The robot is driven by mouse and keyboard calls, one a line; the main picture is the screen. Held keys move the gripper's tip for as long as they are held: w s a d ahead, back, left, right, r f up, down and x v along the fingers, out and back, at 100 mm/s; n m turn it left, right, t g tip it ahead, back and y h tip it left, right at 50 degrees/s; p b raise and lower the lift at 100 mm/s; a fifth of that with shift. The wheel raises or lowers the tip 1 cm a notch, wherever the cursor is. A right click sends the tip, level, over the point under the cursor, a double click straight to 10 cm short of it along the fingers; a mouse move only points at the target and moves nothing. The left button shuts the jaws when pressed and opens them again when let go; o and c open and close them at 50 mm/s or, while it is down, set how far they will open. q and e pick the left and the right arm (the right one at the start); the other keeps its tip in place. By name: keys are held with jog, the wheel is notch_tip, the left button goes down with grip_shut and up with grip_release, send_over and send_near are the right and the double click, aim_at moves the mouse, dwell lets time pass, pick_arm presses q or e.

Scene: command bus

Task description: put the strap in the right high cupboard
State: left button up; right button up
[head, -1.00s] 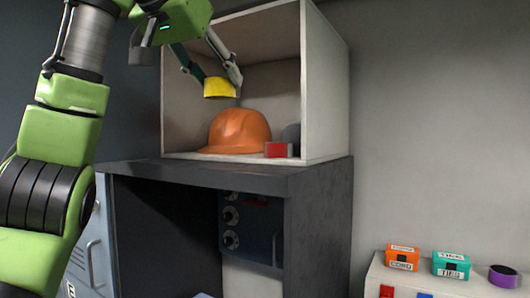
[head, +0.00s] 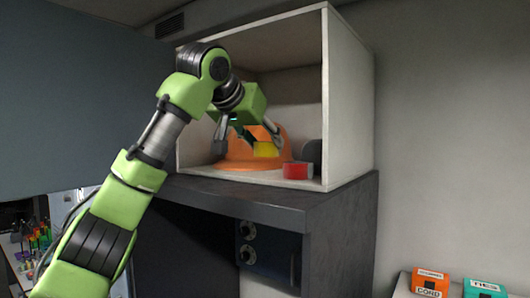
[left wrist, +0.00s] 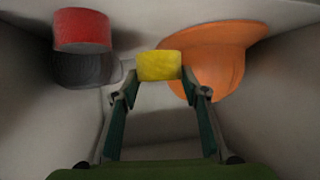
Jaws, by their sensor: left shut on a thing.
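The strap appears to be the yellow roll (head: 265,149), held between the fingertips of my left gripper (head: 249,146). In the head view it is inside the open white cupboard (head: 350,110), in front of the orange helmet (head: 236,150) and low near the cupboard floor. In the left wrist view the yellow roll (left wrist: 159,66) sits at the fingertips, with the helmet (left wrist: 215,62) beside it. Whether the roll touches the floor or the helmet cannot be told. My right gripper is not in view.
A red item (head: 298,170) stands at the cupboard's front right, with a dark grey round item (head: 312,153) behind it. The cupboard rests on a dark cabinet (head: 270,195). Orange (head: 430,282) and teal (head: 484,288) boxes sit at lower right.

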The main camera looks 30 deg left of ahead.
aim_at(260, 153)
pick_arm(q)
jog(key=shift+w+f, duration=0.1)
jog(key=shift+f, duration=0.25)
jog(key=f, duration=0.1)
jog(key=f+p, duration=0.1)
jog(key=f, duration=0.1)
jog(key=shift+w+a+f+p, duration=0.1)
jog(key=shift+w+f+p, duration=0.05)
jog(key=shift+w+p, duration=0.2)
jog(key=shift+s, duration=0.1)
jog(key=shift+s, duration=0.1)
jog(key=shift+f, duration=0.1)
jog(key=shift+f, duration=0.15)
jog(key=o, duration=1.2)
